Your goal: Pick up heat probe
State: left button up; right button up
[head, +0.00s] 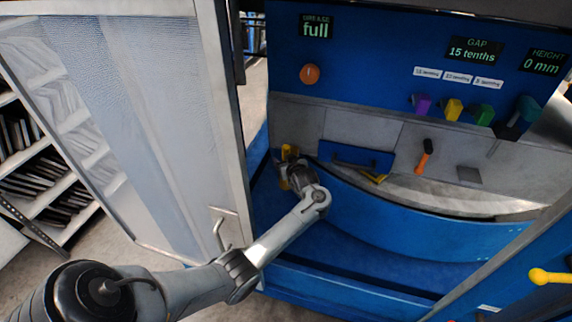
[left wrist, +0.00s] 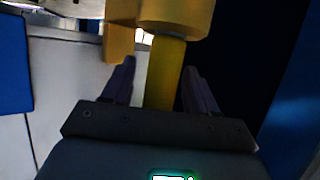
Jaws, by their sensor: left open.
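My left gripper (head: 289,162) is at the left end of the grey work shelf in the head view. It is at a yellow object (head: 287,151), which it partly hides. In the left wrist view, the open fingers of the left gripper (left wrist: 158,78) stand on either side of a yellow shaft (left wrist: 163,68) with a wider yellow head (left wrist: 176,18) above. A gap shows beside the shaft, so the fingers are not closed on it. No label marks the heat probe; I cannot tell whether this yellow object is it. My right gripper is not in view.
An orange-handled tool (head: 425,156) and a blue block (head: 356,158) are on the shelf to the right. Purple, yellow and green blocks line the blue back panel (head: 370,70).

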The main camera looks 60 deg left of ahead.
pick_arm(q)
jog(key=shift+a+f, duration=0.15)
jog(key=shift+a, duration=0.05)
jog(key=shift+c, duration=0.3)
grip_shut()
